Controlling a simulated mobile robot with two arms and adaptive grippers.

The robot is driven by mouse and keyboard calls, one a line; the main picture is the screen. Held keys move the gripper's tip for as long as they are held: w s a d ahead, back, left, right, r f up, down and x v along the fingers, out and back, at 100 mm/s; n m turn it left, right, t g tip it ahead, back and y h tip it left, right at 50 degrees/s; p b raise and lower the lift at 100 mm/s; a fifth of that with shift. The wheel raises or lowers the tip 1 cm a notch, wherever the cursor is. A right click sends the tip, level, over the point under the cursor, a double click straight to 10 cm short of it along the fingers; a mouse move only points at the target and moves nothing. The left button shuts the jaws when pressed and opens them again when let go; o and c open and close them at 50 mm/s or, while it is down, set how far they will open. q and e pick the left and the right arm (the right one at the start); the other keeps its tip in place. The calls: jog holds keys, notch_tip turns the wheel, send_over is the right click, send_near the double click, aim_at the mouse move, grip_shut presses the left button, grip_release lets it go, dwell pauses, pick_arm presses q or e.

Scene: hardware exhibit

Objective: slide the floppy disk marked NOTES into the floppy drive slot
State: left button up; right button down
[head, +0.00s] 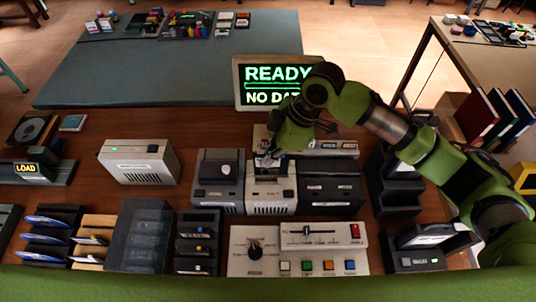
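My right gripper (268,157) points down over the beige device (271,203) at the middle of the desk, between two dark grey devices. A small pale grey piece shows at its fingertips, low over the top of that device. The view is too small to tell whether this is the NOTES disk, or whether the fingers are shut on it. No NOTES label is legible anywhere. The slot cannot be made out; the gripper hides part of the device's top. My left gripper is not in view.
A monitor (268,82) reading READY and NO DATA stands behind the gripper. Dark grey devices (218,182) (331,190) flank the beige one closely. A beige control panel (320,248) and a dark rack (197,242) stand in front. Bare wood lies left of the white box (140,161).

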aim_at(268, 172)
jog(key=shift+f, duration=0.15)
dwell(0.5)
jog(key=shift+f+b, duration=1.2)
jog(key=shift+f, duration=2.25)
jog(key=c, duration=2.2)
grip_release()
jog(key=shift+r, duration=0.1)
notch_tip(268, 172, up, 8)
jog(key=p, duration=0.8)
